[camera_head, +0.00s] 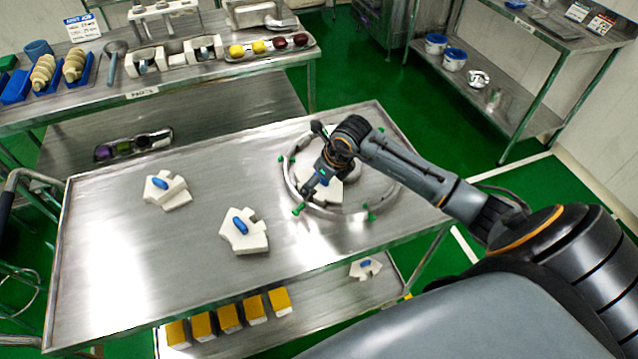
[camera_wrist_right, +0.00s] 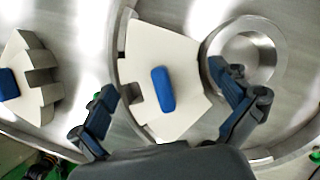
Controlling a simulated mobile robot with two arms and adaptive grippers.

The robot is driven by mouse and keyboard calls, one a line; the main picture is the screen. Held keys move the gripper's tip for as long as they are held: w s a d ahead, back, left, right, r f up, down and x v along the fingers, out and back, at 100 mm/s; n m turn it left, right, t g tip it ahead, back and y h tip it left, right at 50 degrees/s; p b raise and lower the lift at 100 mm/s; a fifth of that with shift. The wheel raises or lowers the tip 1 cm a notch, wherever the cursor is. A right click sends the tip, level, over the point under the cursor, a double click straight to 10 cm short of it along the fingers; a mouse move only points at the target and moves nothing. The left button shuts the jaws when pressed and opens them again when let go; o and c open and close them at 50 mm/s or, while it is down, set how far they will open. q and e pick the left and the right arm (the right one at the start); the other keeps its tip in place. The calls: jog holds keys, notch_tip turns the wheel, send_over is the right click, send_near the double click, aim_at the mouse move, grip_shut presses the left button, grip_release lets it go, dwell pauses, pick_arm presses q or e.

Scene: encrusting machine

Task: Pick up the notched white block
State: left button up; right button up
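A notched white block with a blue handle (camera_wrist_right: 185,55) lies inside the round metal ring on the table; it also shows in the head view (camera_head: 331,192), partly hidden by my right gripper. My right gripper (camera_wrist_right: 163,82) is over this block with its fingers spread wide, one on each side of the blue handle and apart from it. In the head view the right gripper (camera_head: 318,180) points down into the ring. Two similar white blocks with blue handles lie left of the ring, one nearer (camera_head: 252,243) and one farther left (camera_head: 176,198). My left gripper is not in view.
The metal ring (camera_head: 300,206) with green-tipped knobs surrounds the block. A round metal dish or hub (camera_wrist_right: 243,58) sits beside it. Another white block (camera_head: 357,273) and several yellow boxes (camera_head: 229,317) are on the lower shelf. The table's left half is mostly clear.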

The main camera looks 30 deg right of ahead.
jog(key=c, duration=1.1)
jog(key=shift+c, duration=0.3)
jog(key=shift+r, duration=0.15)
